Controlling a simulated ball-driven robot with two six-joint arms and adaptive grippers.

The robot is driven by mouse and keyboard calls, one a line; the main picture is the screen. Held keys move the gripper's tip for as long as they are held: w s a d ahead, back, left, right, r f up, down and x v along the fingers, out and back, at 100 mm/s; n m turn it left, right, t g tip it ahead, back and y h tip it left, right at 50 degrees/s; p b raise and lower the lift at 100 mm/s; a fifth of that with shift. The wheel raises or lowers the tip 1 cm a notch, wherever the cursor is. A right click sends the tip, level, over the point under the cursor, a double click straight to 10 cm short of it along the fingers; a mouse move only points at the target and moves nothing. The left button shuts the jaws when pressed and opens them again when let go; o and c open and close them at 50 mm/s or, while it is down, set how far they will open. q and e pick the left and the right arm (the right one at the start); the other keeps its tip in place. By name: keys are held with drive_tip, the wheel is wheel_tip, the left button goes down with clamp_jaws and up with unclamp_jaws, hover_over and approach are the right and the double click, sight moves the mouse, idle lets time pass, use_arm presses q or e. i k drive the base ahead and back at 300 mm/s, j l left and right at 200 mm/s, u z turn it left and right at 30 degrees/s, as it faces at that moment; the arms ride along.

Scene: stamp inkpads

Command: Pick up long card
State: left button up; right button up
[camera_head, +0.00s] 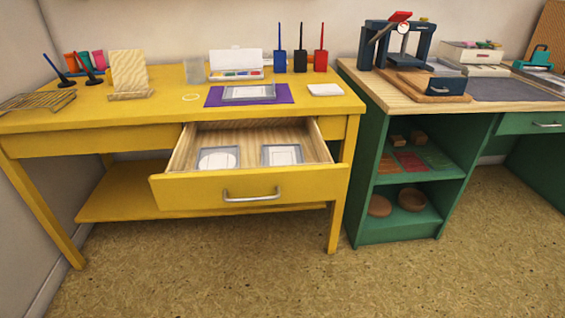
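I cannot tell for sure which thing is the long card. In the head view, the open drawer (230,188) of the yellow table holds two clear grey-edged blocks or plates. The left plate (218,158) shows a round white shape. The right plate (282,154) shows a pale rectangle. Another clear plate (249,92) with a pale rectangle lies on a purple mat (215,99). A small white stack or pad (325,90) lies right of the mat. Neither of my grippers is in view.
The yellow table (115,110) also bears a paint box (235,72), an upright wooden board (129,72), a slatted rack (38,101) and several dark-handled tools. The drawer juts out in front. A green bench (355,190) stands right, carrying a press (395,45). The floor is clear.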

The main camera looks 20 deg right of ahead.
sight(271, 154)
drive_tip(key=l+u, duration=0.15)
drive_tip(key=l, duration=0.25)
drive_tip(key=k+l+u, duration=0.15)
drive_tip(key=l, duration=0.2)
drive_tip(key=k+l+u, duration=0.15)
drive_tip(key=l, duration=0.2)
drive_tip(key=l+u, duration=0.15)
drive_tip(key=l, duration=0.25)
drive_tip(key=k, duration=0.05)
